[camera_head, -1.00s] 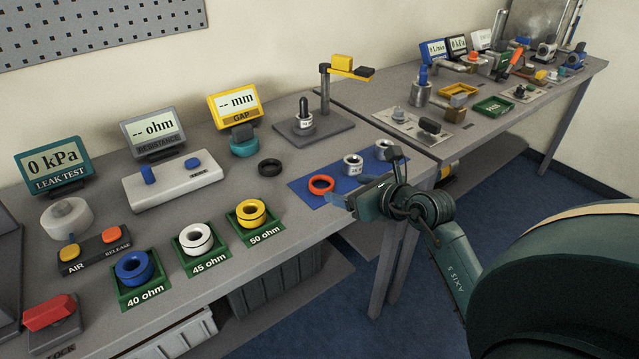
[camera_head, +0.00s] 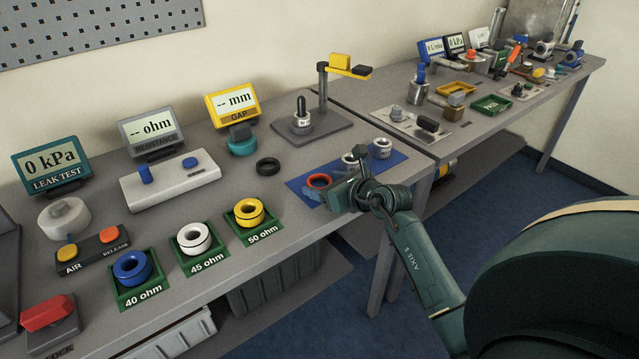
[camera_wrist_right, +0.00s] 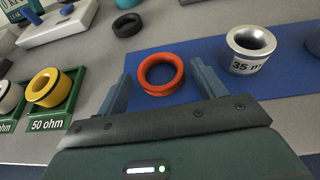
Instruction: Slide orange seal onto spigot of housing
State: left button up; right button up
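The orange seal (camera_head: 319,180) is a ring lying flat on the blue mat (camera_head: 398,160). In the right wrist view the seal (camera_wrist_right: 148,82) sits between the two fingers of my right gripper (camera_wrist_right: 161,80), with a gap on each side. My right gripper (camera_head: 323,188) is open and low over the mat, its hand partly covering the mat in the head view. Two metal cylinders stand on the mat, a nearer one (camera_head: 349,160) and a farther one (camera_head: 383,148). One cylinder (camera_wrist_right: 250,50) shows a hollow top and a "35" label. I cannot tell which part is the housing. My left gripper is not in view.
A black ring (camera_head: 268,167) lies behind the mat. Green trays hold a yellow ring (camera_head: 249,211), a white ring (camera_head: 194,238) and a blue ring (camera_head: 132,267). A stand with a black peg (camera_head: 302,116) is at the back. The table's front edge is close to my right arm.

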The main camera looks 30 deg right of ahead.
jog(key=c, duration=0.9)
jog(key=shift+r, duration=0.1)
